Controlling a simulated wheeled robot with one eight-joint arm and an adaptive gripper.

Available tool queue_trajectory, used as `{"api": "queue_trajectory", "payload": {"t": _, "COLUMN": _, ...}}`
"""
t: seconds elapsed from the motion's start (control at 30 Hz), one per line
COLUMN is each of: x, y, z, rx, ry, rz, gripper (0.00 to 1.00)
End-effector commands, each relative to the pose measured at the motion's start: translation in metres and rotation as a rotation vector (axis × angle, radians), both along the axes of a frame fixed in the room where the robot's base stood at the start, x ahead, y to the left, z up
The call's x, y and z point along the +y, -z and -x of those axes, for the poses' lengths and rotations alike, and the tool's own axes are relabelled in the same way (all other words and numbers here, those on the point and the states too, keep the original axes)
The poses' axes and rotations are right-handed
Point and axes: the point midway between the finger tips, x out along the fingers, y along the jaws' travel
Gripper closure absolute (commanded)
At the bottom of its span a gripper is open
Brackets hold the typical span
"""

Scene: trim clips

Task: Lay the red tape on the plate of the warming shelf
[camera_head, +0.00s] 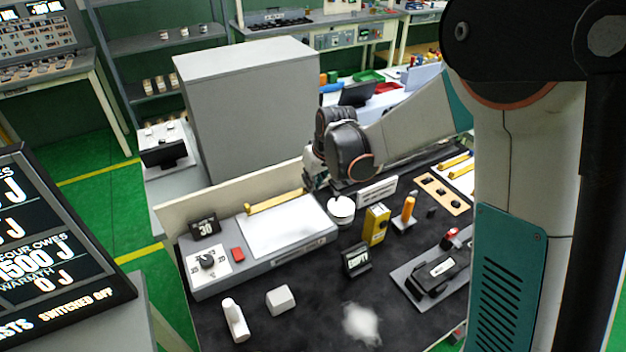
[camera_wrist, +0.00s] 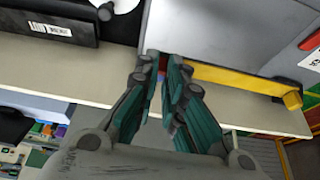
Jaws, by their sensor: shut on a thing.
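The warming shelf (camera_head: 262,262) is a long grey box with a pale plate (camera_head: 280,232) on top, a knob and a red switch at its left end. A yellow bar (camera_head: 276,202) runs along the plate's back edge and also shows in the wrist view (camera_wrist: 232,80). My gripper (camera_head: 315,182) is beyond the shelf's back right corner, off the plate. In the wrist view my gripper (camera_wrist: 164,62) is closed, with a small sliver of the red tape (camera_wrist: 163,63) between its fingers; most of the tape is hidden.
A white cup (camera_head: 341,209) stands right of the shelf, near my gripper. A yellow block (camera_head: 376,225), an orange-handled tool (camera_head: 408,208) and a small dark sign (camera_head: 356,259) stand farther right. White pieces (camera_head: 281,299) lie in front. A low pale board (camera_head: 190,208) edges the table's back.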

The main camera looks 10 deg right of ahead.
Motion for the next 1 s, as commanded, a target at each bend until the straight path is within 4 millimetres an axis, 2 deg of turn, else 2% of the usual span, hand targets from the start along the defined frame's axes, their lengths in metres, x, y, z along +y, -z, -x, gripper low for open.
{"api": "queue_trajectory", "payload": {"t": 0.8, "x": 0.000, "y": 0.073, "z": 0.000, "rx": 0.000, "ry": 0.000, "rz": 0.000, "gripper": 1.00}}
{"api": "queue_trajectory", "payload": {"t": 1.0, "x": 0.000, "y": 0.082, "z": 0.000, "rx": 0.000, "ry": 0.000, "rz": 0.000, "gripper": 1.00}}
